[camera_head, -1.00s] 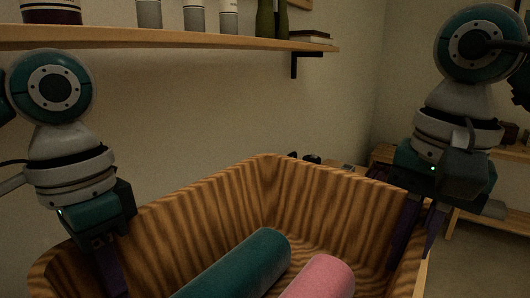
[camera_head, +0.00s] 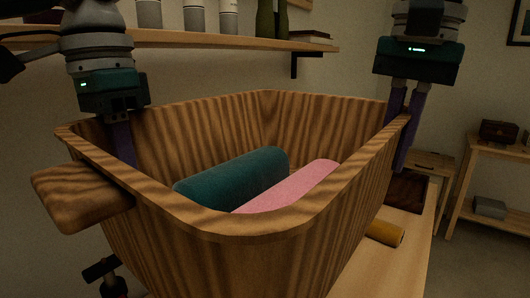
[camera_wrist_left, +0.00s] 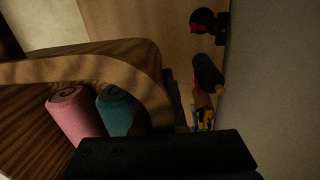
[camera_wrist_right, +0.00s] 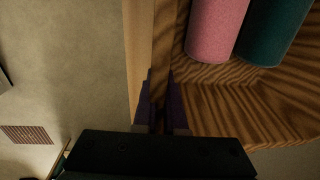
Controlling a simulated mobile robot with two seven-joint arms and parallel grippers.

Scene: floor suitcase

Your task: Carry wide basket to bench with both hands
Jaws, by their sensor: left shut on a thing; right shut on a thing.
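The wide basket (camera_head: 270,224) has dark-striped wood-grain walls and holds a teal roll (camera_head: 235,178) and a pink roll (camera_head: 295,187). My left gripper (camera_head: 121,145) is shut on its left wall, fingers over the rim. My right gripper (camera_head: 404,128) is shut on its right wall, and the right wrist view shows the wall between the fingers (camera_wrist_right: 160,100). The basket looks roughly level. A pale wood bench top (camera_head: 385,268) shows below and right of it. The basket's underside is hidden, so I cannot tell whether it touches the bench.
A yellow cylinder (camera_head: 384,233) and a dark flat thing (camera_head: 407,190) lie on the bench top, close to the basket's right side. A dark tool-like thing (camera_head: 103,270) shows at lower left. A wall shelf (camera_head: 190,39) with bottles runs behind. A low rack (camera_head: 490,180) stands right.

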